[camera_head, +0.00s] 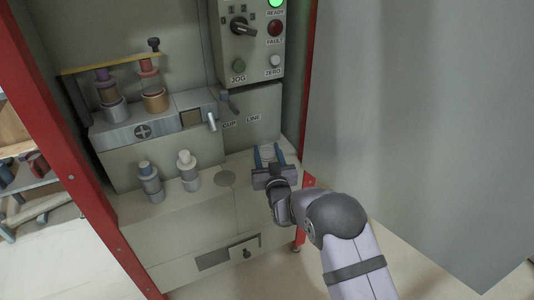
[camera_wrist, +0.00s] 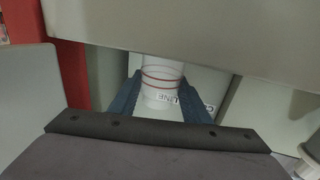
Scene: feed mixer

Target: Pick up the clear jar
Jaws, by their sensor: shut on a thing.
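The clear jar (camera_wrist: 162,82) stands out in the wrist view as a pale, see-through cylinder with red rings around it. My gripper (camera_wrist: 160,98) has its two blue fingers on either side of the jar and is shut on it. In the head view my gripper (camera_head: 269,154) is at the right end of the pale ledge, with the jar (camera_head: 267,149) small and partly hidden between the fingers. I cannot tell whether the jar's base touches the ledge.
Two capped bottles, one blue-topped (camera_head: 150,182) and one white-topped (camera_head: 188,171), stand left on the ledge (camera_head: 215,205). A control box (camera_head: 249,40) hangs above; a grey panel (camera_head: 415,120) is at right.

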